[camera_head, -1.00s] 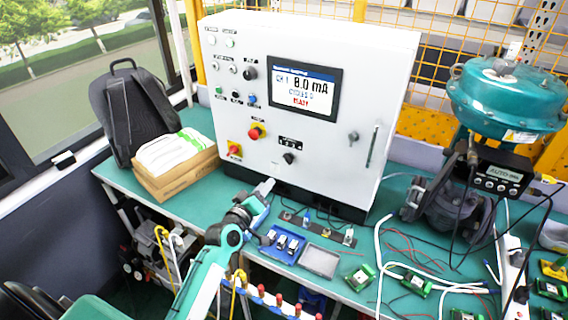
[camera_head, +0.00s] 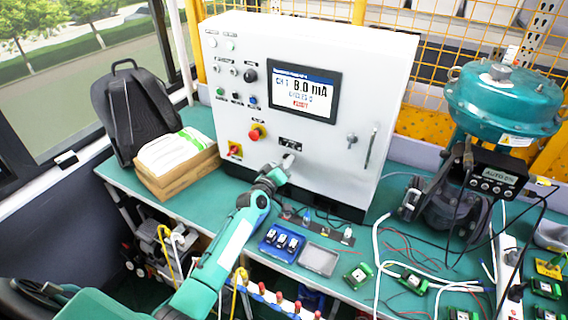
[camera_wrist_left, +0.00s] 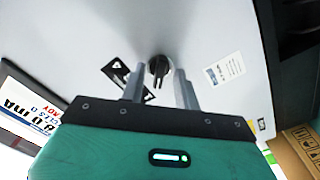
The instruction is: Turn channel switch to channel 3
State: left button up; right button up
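The white control cabinet (camera_head: 320,60) stands on the green bench. Its screen (camera_head: 304,91) reads CH 1 and 8.0 mA. The channel switch, a black knob (camera_wrist_left: 158,67), shows in the left wrist view beside a black label plate (camera_wrist_left: 117,72). My left gripper (camera_head: 287,162) is in front of the cabinet's lower panel and covers the knob in the head view. In the left wrist view its two fingers (camera_wrist_left: 159,88) are apart, with the knob ahead of and between their tips. Contact cannot be told. My right gripper is not in view.
A red emergency button (camera_head: 256,132) and a red-yellow switch (camera_head: 235,150) are on the panel left of my gripper. A blue tray (camera_head: 268,246) and a grey tray (camera_head: 318,260) lie below. A valve with teal actuator (camera_head: 505,95) stands at right.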

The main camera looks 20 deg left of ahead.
pick_arm(q)
grip_shut()
jog(key=shift+m, duration=0.4)
jog(key=m, duration=1)
jog(key=shift+m, duration=0.4)
dwell(0.5)
grip_release()
